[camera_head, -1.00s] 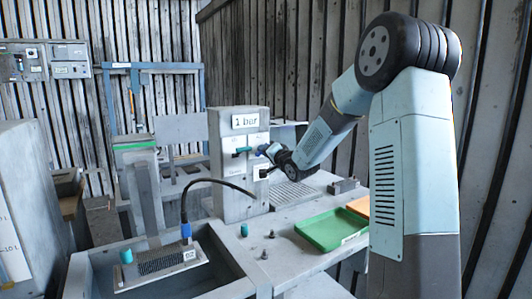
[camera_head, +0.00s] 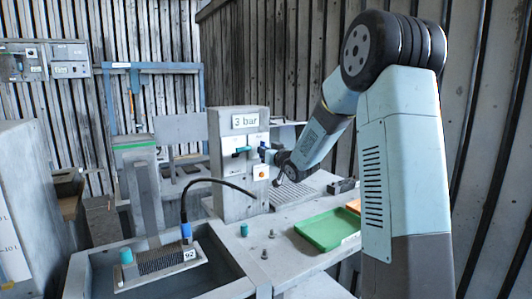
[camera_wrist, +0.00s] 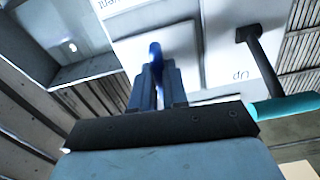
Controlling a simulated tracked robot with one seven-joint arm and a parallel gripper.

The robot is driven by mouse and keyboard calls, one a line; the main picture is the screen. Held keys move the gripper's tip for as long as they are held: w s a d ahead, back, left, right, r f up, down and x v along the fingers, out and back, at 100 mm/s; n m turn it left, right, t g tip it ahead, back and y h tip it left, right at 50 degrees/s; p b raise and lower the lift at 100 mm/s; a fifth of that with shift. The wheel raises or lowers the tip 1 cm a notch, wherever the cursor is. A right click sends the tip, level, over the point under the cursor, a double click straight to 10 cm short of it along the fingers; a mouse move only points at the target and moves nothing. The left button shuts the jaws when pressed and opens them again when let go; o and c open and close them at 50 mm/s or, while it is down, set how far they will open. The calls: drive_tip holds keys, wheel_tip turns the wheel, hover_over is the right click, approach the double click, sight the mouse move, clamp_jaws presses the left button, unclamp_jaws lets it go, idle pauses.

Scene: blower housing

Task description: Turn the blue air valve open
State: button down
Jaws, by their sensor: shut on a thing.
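The blue air valve (camera_wrist: 155,50) is a narrow blue handle on the pale front of the grey cabinet (camera_head: 230,190). In the wrist view it sits between the two fingers of my gripper (camera_wrist: 157,78), which is shut on it. In the head view my gripper (camera_head: 270,156) reaches the cabinet front from the right and mostly hides the valve. The label on top of the cabinet reads "3 bar" (camera_head: 245,121).
A teal lever (camera_head: 241,150) sticks out left of the valve; in the wrist view it is at the right (camera_wrist: 285,107). A green tray (camera_head: 325,229) lies on the bench. A black hose (camera_head: 215,182) runs to a blue connector (camera_head: 186,232) in the sink-like basin.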

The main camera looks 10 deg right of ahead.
drive_tip(key=shift+d+f+n, duration=0.1)
drive_tip(key=shift+f+n, duration=0.15)
drive_tip(key=shift+n, duration=0.35)
drive_tip(key=c, duration=1.4)
unclamp_jaws()
drive_tip(key=shift+w, duration=0.1)
drive_tip(key=shift+o, duration=1.3)
drive_tip(key=shift+r, duration=0.15)
drive_tip(key=v, duration=1.3)
drive_tip(key=shift+s, duration=0.4)
